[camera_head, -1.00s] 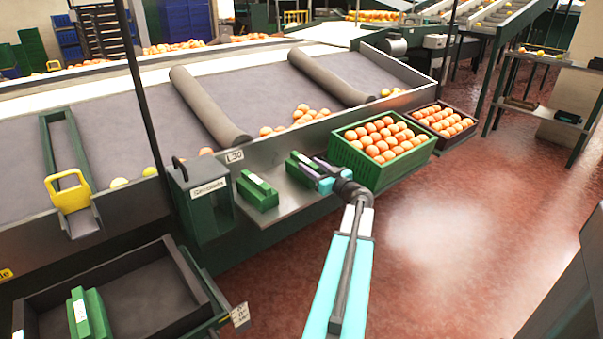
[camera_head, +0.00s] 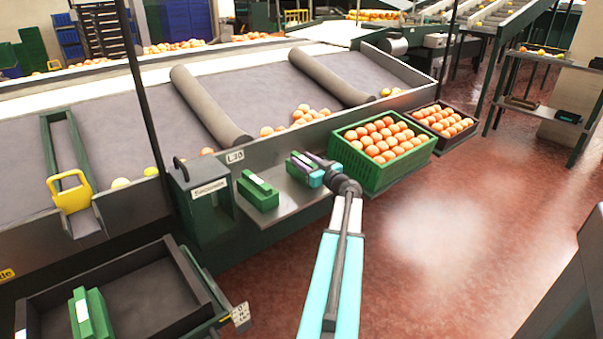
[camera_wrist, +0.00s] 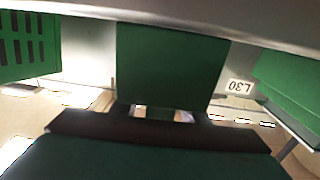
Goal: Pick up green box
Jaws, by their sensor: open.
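A small green box (camera_head: 296,169) with a pale top label lies on the grey side shelf, partly hidden by my gripper (camera_head: 312,169). My gripper is open and right at this box; I cannot tell whether the fingers touch it. In the wrist view the green box (camera_wrist: 172,60) fills the upper middle, above a dark bar across the lower part. A second green box (camera_head: 258,192) lies on the shelf to the left. A third green box (camera_head: 90,315) lies in the dark tray at lower left.
A green crate of oranges (camera_head: 352,172) stands right of my gripper, with a dark crate of oranges (camera_head: 463,143) beyond. A green bin with a handle (camera_head: 203,205) stands left of the shelf (camera_head: 290,208). The sloped grey sorting table (camera_head: 255,100) rises behind. The red floor at right is clear.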

